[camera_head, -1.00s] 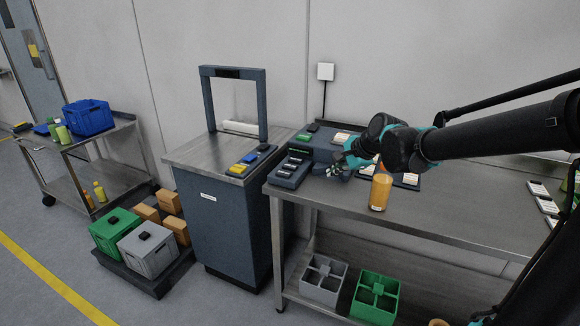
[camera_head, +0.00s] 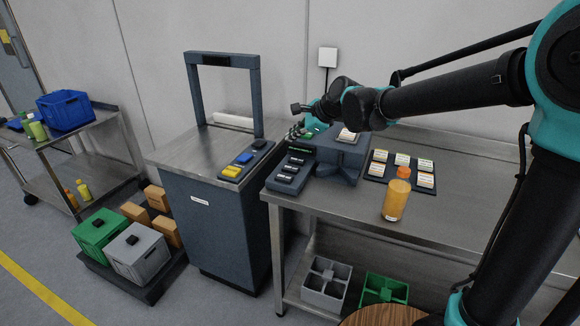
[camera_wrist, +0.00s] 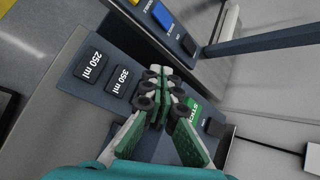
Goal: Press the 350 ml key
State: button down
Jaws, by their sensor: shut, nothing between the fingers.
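The 350 ml key (camera_wrist: 122,82) is a dark key with white lettering in the wrist view, on a dark key panel (camera_wrist: 75,72). The 250 ml key (camera_wrist: 91,65) sits beside it, to the left. My gripper (camera_wrist: 163,82) is shut and empty, its fingertips just right of the 350 ml key in the picture. The fingers hide part of the panel; I cannot tell whether they touch it. In the head view my gripper (camera_head: 294,133) is by the back end of the key panel (camera_head: 280,188), where the key lettering is too small to read.
A green display (camera_wrist: 192,110) and a black button (camera_wrist: 215,127) lie right of my fingers. The filler body (camera_head: 340,155) stands beside the panel. An orange bottle (camera_head: 396,196) stands on the bench, before a tray of labelled blocks (camera_head: 375,170). A neighbouring cabinet (camera_head: 215,225) stands left.

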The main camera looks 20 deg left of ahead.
aim_at(293, 169)
jog(key=shift+f, duration=0.15)
jog(key=shift+f, duration=4.25)
jog(key=shift+f, duration=0.2)
jog(key=shift+f, duration=0.2)
jog(key=shift+f, duration=0.5)
jog(key=shift+r, duration=0.9)
jog(key=shift+r, duration=0.1)
jog(key=shift+r, duration=2.45)
